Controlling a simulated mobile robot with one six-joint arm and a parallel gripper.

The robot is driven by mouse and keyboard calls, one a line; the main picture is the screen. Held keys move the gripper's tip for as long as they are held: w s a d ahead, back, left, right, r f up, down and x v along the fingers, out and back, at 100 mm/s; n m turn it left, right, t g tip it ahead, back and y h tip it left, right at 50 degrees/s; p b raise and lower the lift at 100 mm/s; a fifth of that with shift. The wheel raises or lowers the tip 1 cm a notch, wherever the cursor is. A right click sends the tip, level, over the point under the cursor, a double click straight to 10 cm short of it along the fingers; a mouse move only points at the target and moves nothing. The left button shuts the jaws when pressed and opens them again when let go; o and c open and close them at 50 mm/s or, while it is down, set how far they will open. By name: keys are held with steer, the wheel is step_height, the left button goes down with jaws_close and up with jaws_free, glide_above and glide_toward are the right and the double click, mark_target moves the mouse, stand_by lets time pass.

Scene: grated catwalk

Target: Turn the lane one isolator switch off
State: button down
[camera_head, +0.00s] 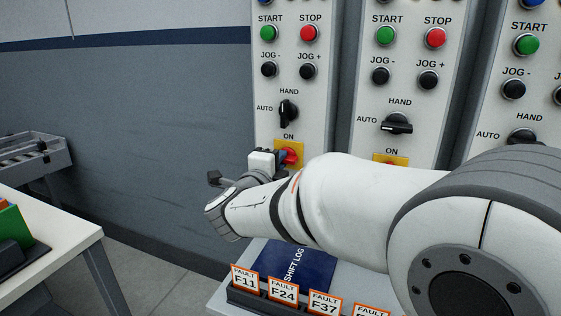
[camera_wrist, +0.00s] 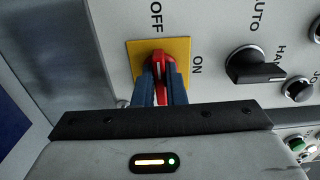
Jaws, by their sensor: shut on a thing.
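The red isolator handle (camera_wrist: 157,60) sits on a yellow plate (camera_wrist: 180,48) low on the leftmost panel in view (camera_head: 294,95); no lane number shows. My gripper (camera_wrist: 159,80) is shut on it, with a dark blue finger on either side. ON is printed to the side. In the head view the gripper (camera_head: 284,158) and my arm partly hide the handle (camera_head: 293,153) and its plate.
A selector knob (camera_head: 287,111) sits just above the isolator. Similar panels stand to the right, one with a yellow plate (camera_head: 391,160). Below my arm are a blue shift log (camera_head: 290,262) and several fault cards (camera_head: 283,291). A white table (camera_head: 50,235) stands at the left.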

steer(key=c, duration=1.5)
jaws_free()
steer(key=v, duration=0.7)
steer(key=shift+s+a+p, duration=0.1)
steer(key=shift+s+p, duration=0.2)
steer(key=shift+s, duration=0.1)
step_height(320, 180, up, 5)
steer(key=w+n+y+p, duration=0.3)
steer(key=n+y+p, duration=0.3)
steer(key=n+y, duration=0.15)
steer(key=s+d+f+n+g+p, duration=0.1)
steer(key=s+d+n+g+p, duration=0.3)
steer(key=s+d, duration=0.2)
steer(key=s+d+f+n+g+h+p, duration=0.1)
steer(key=s+d+f+n+g+p, duration=0.1)
steer(key=s+d+n+g, duration=0.3)
steer(key=s+d+f+n+g+p, duration=0.1)
steer(key=s+d+n+g+p, duration=0.4)
steer(key=s+d, duration=0.3)
steer(key=shift+s+d+f+p, duration=0.15)
steer(key=shift+s+p, duration=0.05)
steer(key=shift+s, duration=0.55)
steer(key=shift+s+d+f+p, duration=0.15)
steer(key=shift+s+d, duration=0.05)
steer(key=shift+s, duration=0.55)
